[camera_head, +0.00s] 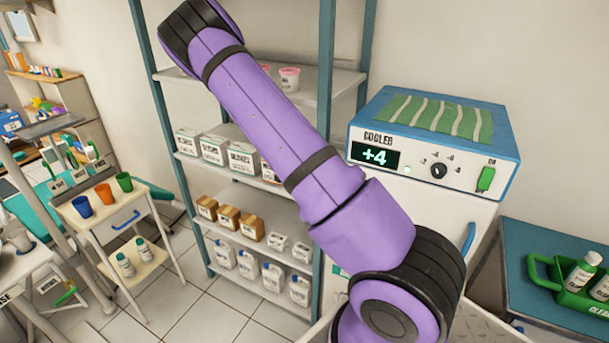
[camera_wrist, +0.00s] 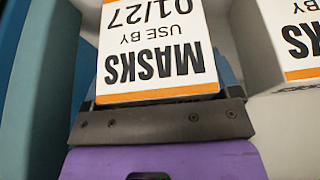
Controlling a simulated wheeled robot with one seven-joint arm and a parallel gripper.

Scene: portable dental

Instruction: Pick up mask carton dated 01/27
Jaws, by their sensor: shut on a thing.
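The mask carton dated 01/27 (camera_wrist: 152,45) is white with orange bands and reads "MASKS USE BY 01/27", upside down in the wrist view. My gripper (camera_wrist: 160,108) is shut on this carton, whose near edge lies against the dark gripper part. The fingertips are mostly hidden by the carton. A second masks carton (camera_wrist: 290,35) stands to the right in the wrist view, apart from the held one; its date is out of view. In the head view my purple arm reaches toward the shelf rack and its gripper end is not visible.
The teal-framed shelf rack (camera_head: 225,170) holds several white cartons (camera_head: 213,150), brown boxes (camera_head: 228,217) and bottles (camera_head: 248,263). A cooler (camera_head: 430,150) showing +4 stands to its right. A teal post (camera_wrist: 40,75) runs close on the left in the wrist view.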

